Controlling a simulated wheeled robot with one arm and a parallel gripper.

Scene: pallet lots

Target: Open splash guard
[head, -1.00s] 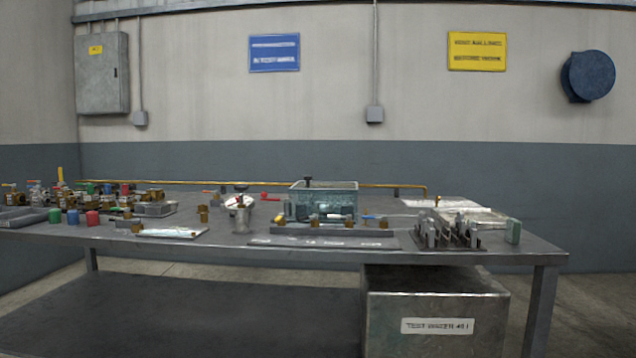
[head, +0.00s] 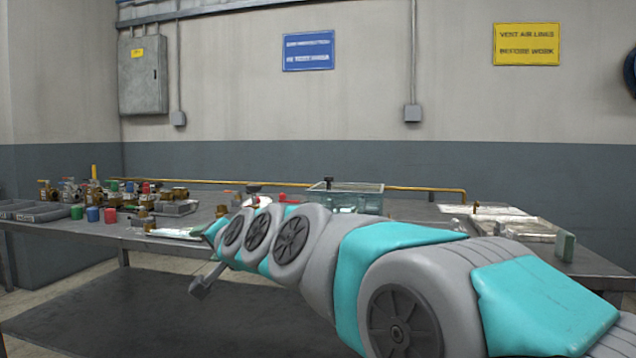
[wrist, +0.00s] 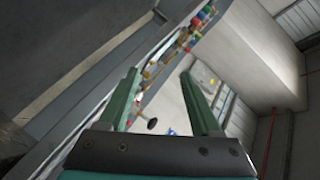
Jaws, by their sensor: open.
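A clear, greenish box-shaped guard (head: 350,198) with a dark knob (head: 328,183) stands on the workbench, right of the middle in the head view. I take it to be the splash guard; its lower part is hidden behind my arm. Whether its lid is shut I cannot tell. My gripper (wrist: 160,75) shows in the wrist view with its two green fingers spread apart and nothing between them. It points along the bench from the side, and the guard is not clear in that view.
The metal workbench (head: 60,238) carries several valves and coloured caps on the left. A brass pipe (head: 420,188) runs along the back. A tray (head: 535,230) and a green block (head: 566,247) stand at the right. A white sheet (head: 178,234) lies near the front edge.

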